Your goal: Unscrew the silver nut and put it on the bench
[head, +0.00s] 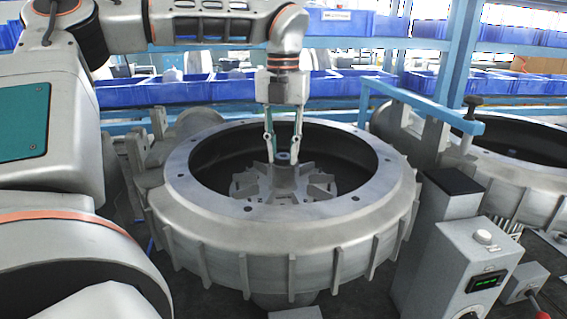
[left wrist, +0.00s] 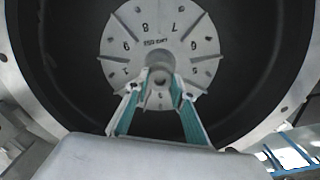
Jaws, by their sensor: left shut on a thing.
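The blower housing (head: 290,235) is a wide grey metal ring with a dark inside. A finned impeller (head: 262,187) sits in its middle, and its numbered face also shows in the left wrist view (left wrist: 135,42). My left gripper (head: 284,156) reaches down from above into the housing opening. Its fingers are shut on the silver nut (head: 284,155) at the impeller's hub. In the left wrist view the nut (left wrist: 160,80) lies between the fingertips, partly hidden by them. I cannot tell whether it still touches the hub's thread. My right gripper is not in view.
A grey control box (head: 467,268) with a green display stands at the front right. A blue bracket (head: 425,102) rises behind the housing, and a second housing (head: 525,150) is at the right. Shelves with blue bins (head: 235,90) run along the back.

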